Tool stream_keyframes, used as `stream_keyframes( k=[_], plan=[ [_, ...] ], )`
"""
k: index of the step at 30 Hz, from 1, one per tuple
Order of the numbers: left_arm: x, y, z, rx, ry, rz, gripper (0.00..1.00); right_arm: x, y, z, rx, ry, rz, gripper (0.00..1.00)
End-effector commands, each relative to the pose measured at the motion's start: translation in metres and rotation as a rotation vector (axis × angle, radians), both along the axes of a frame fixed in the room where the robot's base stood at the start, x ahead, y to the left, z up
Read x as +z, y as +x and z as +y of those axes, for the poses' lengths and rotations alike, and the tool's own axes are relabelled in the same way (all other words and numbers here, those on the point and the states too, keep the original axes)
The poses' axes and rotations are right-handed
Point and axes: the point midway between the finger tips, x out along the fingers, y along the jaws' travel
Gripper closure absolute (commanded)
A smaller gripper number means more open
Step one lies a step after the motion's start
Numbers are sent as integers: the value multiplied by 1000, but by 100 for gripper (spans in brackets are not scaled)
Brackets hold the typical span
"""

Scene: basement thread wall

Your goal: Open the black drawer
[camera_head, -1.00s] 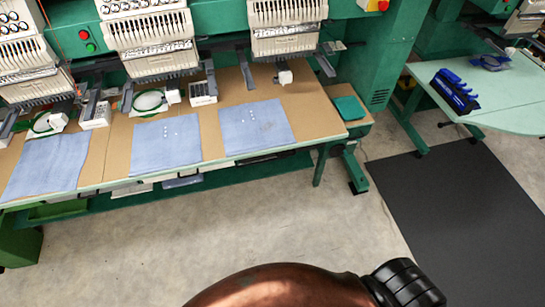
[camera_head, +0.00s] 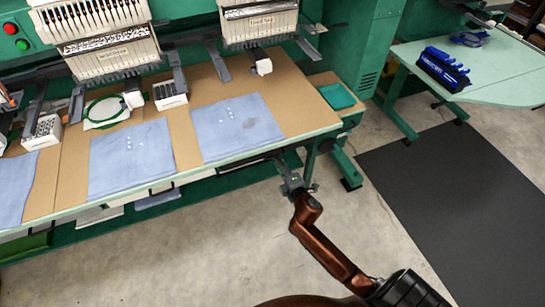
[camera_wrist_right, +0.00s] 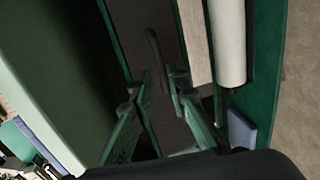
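The black drawer (camera_wrist_right: 173,43) shows in the right wrist view as a dark front panel with a dark curved handle (camera_wrist_right: 153,48). In the head view, part of a dark surface shows under the table edge, but I cannot clearly make out the drawer there. My right gripper (camera_head: 289,180) is at the table's front edge, below the right blue cloth. In the right wrist view its two fingers (camera_wrist_right: 160,80) are apart, with the handle's lower part between or just beyond them. Contact cannot be told. My left gripper is not in view.
The table (camera_head: 215,165) carries blue cloths (camera_head: 237,127) and embroidery heads above. A green table leg (camera_head: 345,165) stands right of my gripper. In the right wrist view a white roll (camera_wrist_right: 228,40) lies beside the drawer. The floor and black mat (camera_head: 450,190) are clear.

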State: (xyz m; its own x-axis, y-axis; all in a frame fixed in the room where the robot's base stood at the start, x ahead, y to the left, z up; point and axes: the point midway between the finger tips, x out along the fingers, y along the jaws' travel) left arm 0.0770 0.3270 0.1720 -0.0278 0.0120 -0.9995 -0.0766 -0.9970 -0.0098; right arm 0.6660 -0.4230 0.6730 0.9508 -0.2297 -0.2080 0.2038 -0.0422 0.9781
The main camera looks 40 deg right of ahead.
Motion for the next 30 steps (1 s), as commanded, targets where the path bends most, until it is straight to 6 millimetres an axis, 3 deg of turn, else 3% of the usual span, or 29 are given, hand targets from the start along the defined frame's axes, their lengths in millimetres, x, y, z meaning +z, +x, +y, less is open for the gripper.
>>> stream_keyframes(
  k=[6, 12, 23, 30],
  plan=[
    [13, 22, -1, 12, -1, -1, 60, -10, 32, -7, 1, 1, 2, 85],
    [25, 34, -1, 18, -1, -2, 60, -14, 48, -11, 1, 3, 2, 85],
    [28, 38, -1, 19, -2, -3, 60, -13, 51, -12, 0, 4, 1, 85],
    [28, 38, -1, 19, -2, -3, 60, -13, 51, -12, 0, 4, 2, 100]
  ],
)
